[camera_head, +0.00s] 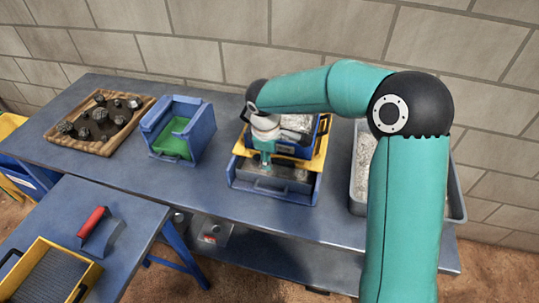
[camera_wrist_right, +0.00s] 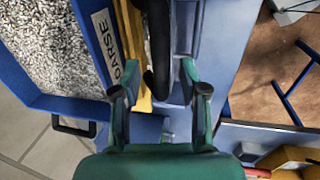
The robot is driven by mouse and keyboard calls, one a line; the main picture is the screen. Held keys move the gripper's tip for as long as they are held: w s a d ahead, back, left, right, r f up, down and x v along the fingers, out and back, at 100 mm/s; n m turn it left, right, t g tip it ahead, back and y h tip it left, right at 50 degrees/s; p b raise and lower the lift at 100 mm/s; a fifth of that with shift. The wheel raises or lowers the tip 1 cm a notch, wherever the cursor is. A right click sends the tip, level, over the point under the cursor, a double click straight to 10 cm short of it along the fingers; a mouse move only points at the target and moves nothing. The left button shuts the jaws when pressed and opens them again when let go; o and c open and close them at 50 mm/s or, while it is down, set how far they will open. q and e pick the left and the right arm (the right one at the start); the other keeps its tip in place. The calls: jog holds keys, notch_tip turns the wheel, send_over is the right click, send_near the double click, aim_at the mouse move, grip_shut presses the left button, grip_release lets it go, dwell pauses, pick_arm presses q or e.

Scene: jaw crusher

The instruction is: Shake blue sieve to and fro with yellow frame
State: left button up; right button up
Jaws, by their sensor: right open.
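The blue sieve (camera_head: 286,150) holds grey gravel and sits in the yellow frame (camera_head: 320,150), above a blue-walled tray (camera_head: 305,197) on the long bench. In the wrist view the blue wall marked COARSE (camera_wrist_right: 105,45) stands beside a yellow strip of the frame (camera_wrist_right: 135,45). My right gripper (camera_head: 266,160) is over the front left part of the frame. In the wrist view its green fingers (camera_wrist_right: 155,85) are apart, with a black handle (camera_wrist_right: 158,50) lying between and beyond the tips. I cannot tell whether they touch it. My left gripper is out of view.
A wooden tray of dark rocks (camera_head: 149,101) and a blue box with a green inside (camera_head: 207,130) stand left on the bench. A grey bin (camera_head: 458,205) is at right, partly behind my arm. The nearer table holds a red-handled tool (camera_head: 93,221) and a yellow-framed sieve (camera_head: 50,275).

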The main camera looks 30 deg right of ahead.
jog(key=shift+f, duration=0.15)
jog(key=shift+c, duration=0.3)
grip_shut()
